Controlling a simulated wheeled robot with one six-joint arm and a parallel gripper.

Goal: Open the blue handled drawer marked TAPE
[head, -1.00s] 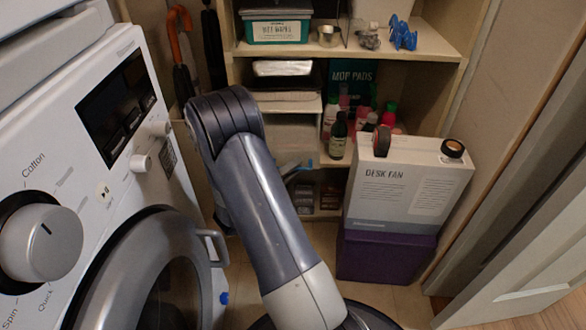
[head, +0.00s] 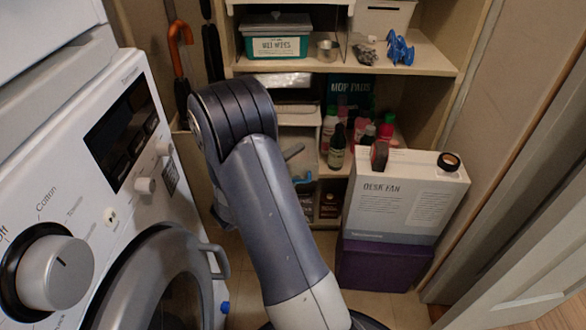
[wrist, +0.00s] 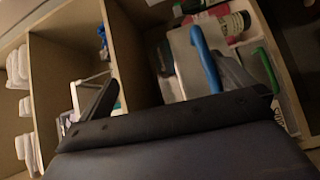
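A blue handle (wrist: 206,60) stands out from a pale drawer front (wrist: 182,62) in the wrist view. It also shows in the head view (head: 302,181), low in the shelf just right of my arm. No TAPE label can be read. A green handle (wrist: 268,70) is to its right in the wrist view. My gripper (wrist: 165,92) has two dark fingers that appear spread apart, with the blue handle beyond them and nothing visibly held. In the head view my arm hides most of the gripper and the drawers; one grey finger shows just above the blue handle.
A washing machine (head: 130,190) stands close on the left. A desk fan box (head: 400,200) on a purple box (head: 380,265) stands at the right. Bottles (head: 337,147) fill the shelf above. A door (head: 530,265) is at the far right.

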